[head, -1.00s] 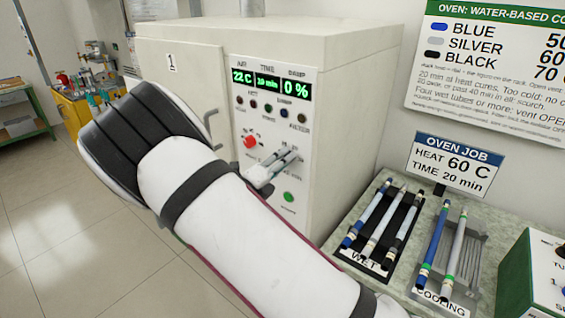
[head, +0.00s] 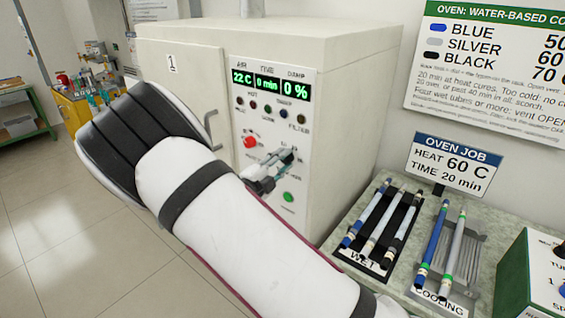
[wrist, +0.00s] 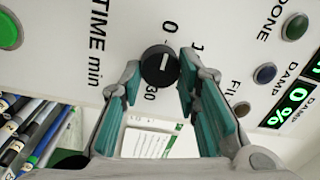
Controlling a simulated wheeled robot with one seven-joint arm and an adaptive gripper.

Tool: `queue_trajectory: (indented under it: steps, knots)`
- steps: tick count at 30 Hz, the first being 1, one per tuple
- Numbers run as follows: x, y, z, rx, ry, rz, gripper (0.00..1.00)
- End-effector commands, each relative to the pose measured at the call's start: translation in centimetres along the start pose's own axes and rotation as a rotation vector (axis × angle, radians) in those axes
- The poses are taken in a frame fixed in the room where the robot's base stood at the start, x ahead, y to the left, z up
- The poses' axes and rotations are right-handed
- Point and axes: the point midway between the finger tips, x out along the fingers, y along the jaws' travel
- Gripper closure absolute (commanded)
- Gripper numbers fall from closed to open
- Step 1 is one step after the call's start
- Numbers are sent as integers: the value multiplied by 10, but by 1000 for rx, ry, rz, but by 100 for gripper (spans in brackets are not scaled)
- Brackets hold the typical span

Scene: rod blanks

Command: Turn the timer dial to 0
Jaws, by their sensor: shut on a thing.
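The black timer dial (wrist: 160,66) is on the oven's panel (wrist: 85,15) in the wrist view. The white line on the dial points toward the printed 0. My gripper (wrist: 158,80) has its two teal-padded fingers on either side of the dial, shut on it. In the head view my gripper (head: 270,172) is at the lower part of the panel and hides the dial. The time display (head: 267,83) on the oven reads 0 min.
The oven (head: 345,110) has a red knob (head: 250,142) and a green button (head: 288,197) close to my gripper. The sign (head: 455,163) says 60 C, 20 min.

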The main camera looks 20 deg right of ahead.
Motion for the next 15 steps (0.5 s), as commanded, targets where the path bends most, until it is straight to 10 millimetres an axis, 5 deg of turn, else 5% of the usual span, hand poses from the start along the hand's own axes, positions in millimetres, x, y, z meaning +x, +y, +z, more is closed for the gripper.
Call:
queue_trajectory:
  steps: [13,14,15]
  knots:
    - [0,1,0,-13,-2,2,98]
    - [0,1,0,-13,-2,2,66]
    - [0,1,0,-12,-2,2,57]
